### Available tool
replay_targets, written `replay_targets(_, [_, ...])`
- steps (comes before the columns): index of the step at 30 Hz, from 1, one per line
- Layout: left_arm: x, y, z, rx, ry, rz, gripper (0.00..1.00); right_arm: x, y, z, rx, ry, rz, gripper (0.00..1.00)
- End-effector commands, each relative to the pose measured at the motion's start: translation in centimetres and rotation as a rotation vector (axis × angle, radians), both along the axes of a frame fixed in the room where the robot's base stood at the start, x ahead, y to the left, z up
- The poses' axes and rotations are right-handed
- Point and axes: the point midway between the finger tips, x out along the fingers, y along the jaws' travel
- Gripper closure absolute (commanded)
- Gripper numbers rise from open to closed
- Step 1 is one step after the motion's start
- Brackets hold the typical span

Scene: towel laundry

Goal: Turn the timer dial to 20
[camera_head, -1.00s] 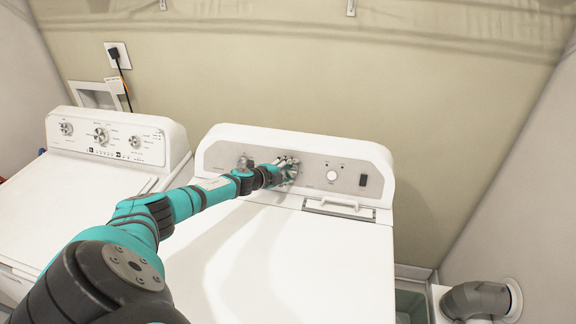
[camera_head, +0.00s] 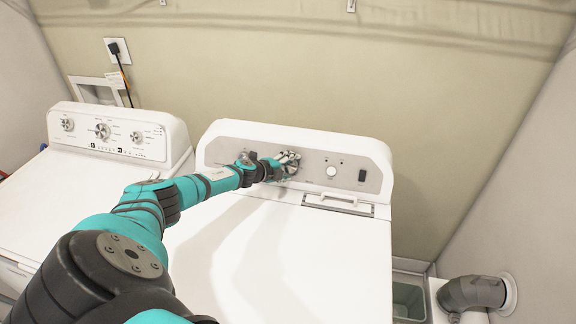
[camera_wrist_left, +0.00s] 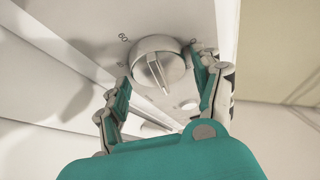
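The timer dial (camera_wrist_left: 150,68) is a round pale grey knob with a raised grip bar, on the dryer's control panel (camera_head: 318,161). A printed 60 shows to its left in the wrist view; I cannot see a 20 mark. My left gripper (camera_wrist_left: 164,78) is open, its fingers spread on either side of the dial. The right fingertip is close beside the dial's edge; I cannot tell if it touches. In the head view my left gripper (camera_head: 286,163) is at the panel and covers most of the dial. My right gripper is not in view.
The panel also has a white round button (camera_head: 331,171) and a dark switch (camera_head: 362,175). A washer (camera_head: 105,132) with several knobs stands to the left. The dryer top (camera_head: 300,245) is clear. A grey bin (camera_head: 408,299) and a duct pipe (camera_head: 472,293) are at right.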

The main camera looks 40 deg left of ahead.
Motion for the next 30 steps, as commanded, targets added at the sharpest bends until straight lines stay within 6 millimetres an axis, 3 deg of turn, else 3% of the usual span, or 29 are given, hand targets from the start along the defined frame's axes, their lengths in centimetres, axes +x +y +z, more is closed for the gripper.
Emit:
replay_targets(14, [-0.6,0.2,0.4,0.002,-0.001,0.002,0.21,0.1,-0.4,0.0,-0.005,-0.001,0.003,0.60])
replay_targets(30, [-8.6,0.0,4.2,0.001,0.005,-0.001,0.21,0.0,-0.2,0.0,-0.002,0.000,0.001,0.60])
